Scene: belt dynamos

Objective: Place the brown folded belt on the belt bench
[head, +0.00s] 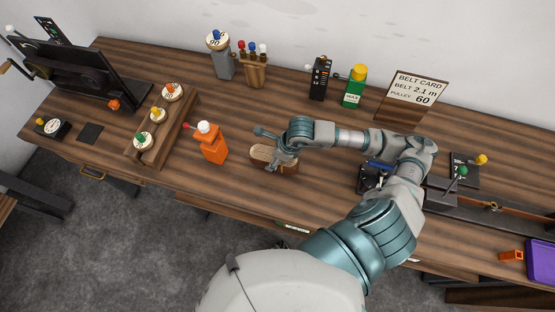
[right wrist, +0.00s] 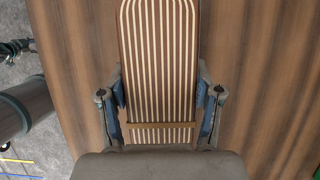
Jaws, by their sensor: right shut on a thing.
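The brown folded belt (head: 260,154) is at the middle of the long wooden bench (head: 330,190), right of the orange bottle. In the right wrist view, the belt (right wrist: 159,50) shows pale lengthwise stripes and a rounded far end. My right gripper (head: 281,160) is shut on the belt, with one finger along each long side in the right wrist view (right wrist: 161,105). The belt lies flat, close above or on the wood; I cannot tell if it touches. My forearm and gripper hide part of it. My left gripper is out of view.
An orange bottle (head: 212,145) and a wooden rack of pulleys (head: 165,130) stand left of the belt. A black box (head: 320,80), a green bottle (head: 354,88) and the belt card (head: 412,95) stand behind. A dark rail machine (head: 450,195) and purple tray (head: 541,260) are right.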

